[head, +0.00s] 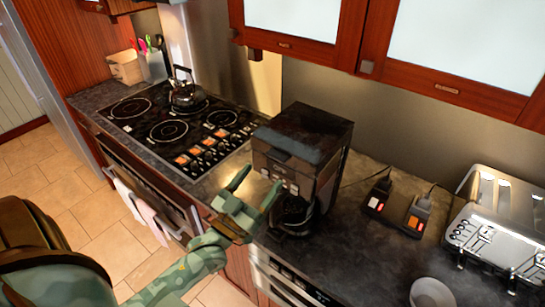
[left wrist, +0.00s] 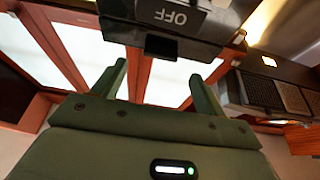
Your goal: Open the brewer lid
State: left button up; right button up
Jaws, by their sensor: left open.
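The brewer (head: 335,178) is a dark coffee maker standing on the counter right of the stove. Its lid (head: 308,128) is the dark top, and it looks shut. The carafe (head: 292,214) sits low in its front. My left gripper (head: 260,182) is open and empty in front of the brewer, below the lid's front edge, and hides part of the front. In the left wrist view, my gripper (left wrist: 160,82) has its two green fingers spread. My right gripper does not show.
A stove with a kettle (head: 187,94) is left of the brewer. Wall cabinets (head: 440,85) hang above. To the right are a small device with lit switches (head: 400,208), a toaster (head: 500,225) and a white bowl (head: 432,293). Some counter between is bare.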

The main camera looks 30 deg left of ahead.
aim_at(275, 158)
pick_arm(q)
jog(key=x, duration=0.4)
jog(key=shift+w+r+p, duration=0.2)
jog(key=shift+p, duration=0.2)
jog(key=shift+w+r, duration=0.1)
jog(key=shift+w, duration=0.45)
jog(key=shift+s, duration=0.1)
